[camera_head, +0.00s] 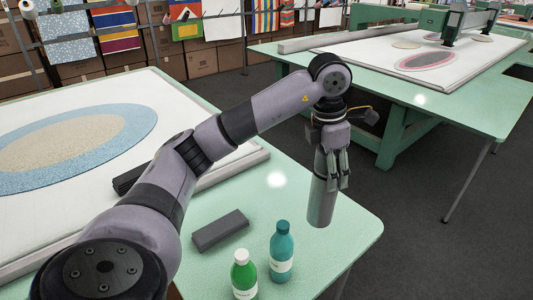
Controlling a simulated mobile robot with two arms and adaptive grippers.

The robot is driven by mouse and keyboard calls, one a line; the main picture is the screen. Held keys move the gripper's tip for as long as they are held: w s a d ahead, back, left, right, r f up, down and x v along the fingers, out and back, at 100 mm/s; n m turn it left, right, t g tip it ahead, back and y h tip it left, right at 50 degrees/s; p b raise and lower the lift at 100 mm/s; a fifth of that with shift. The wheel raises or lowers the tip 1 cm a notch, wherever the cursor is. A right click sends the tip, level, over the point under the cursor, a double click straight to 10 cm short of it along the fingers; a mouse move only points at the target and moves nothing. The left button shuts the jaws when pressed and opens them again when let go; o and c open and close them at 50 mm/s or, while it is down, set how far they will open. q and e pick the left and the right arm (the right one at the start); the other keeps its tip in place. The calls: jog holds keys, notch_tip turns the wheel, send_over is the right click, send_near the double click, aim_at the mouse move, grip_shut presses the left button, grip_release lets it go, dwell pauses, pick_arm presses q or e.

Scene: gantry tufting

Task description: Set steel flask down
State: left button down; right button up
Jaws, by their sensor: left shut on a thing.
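The steel flask (321,208) is a grey metal cylinder, held upright near the right edge of the near green table (345,232). My left gripper (334,172) is shut on the flask's upper part and points down. The fingers and the gripper body hide the flask's top. I cannot tell whether its base touches the table or hangs just above it. My right gripper is not in view.
A teal bottle (282,252) and a green bottle (243,276) stand at the table's front. A dark grey block (220,230) lies left of them. A tufting frame (170,100) fills the table's left side. Another green table (440,105) stands behind.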

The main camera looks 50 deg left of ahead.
pick_arm(q)
jog(key=a+n, duration=0.1)
jog(key=w+r+n, duration=0.1)
jog(key=n, duration=0.1)
jog(key=shift+w+a+r+n+y, duration=0.15)
jog(key=shift+a+r+n+y, duration=0.05)
jog(key=shift+a+n+y, duration=0.15)
jog(key=shift+w+a+r+n, duration=0.1)
jog(key=shift+a+r+n, duration=0.1)
jog(key=shift+n, duration=0.25)
jog(key=shift+a+f, duration=0.1)
jog(key=shift+f, duration=0.15)
jog(key=shift+n, duration=0.3)
notch_tip(320, 180, down, 15)
jog(key=shift+r+p, duration=0.1)
jog(key=shift+p, duration=0.65)
notch_tip(320, 180, down, 4)
jog(key=shift+p, duration=0.45)
jog(key=shift+f, duration=0.3)
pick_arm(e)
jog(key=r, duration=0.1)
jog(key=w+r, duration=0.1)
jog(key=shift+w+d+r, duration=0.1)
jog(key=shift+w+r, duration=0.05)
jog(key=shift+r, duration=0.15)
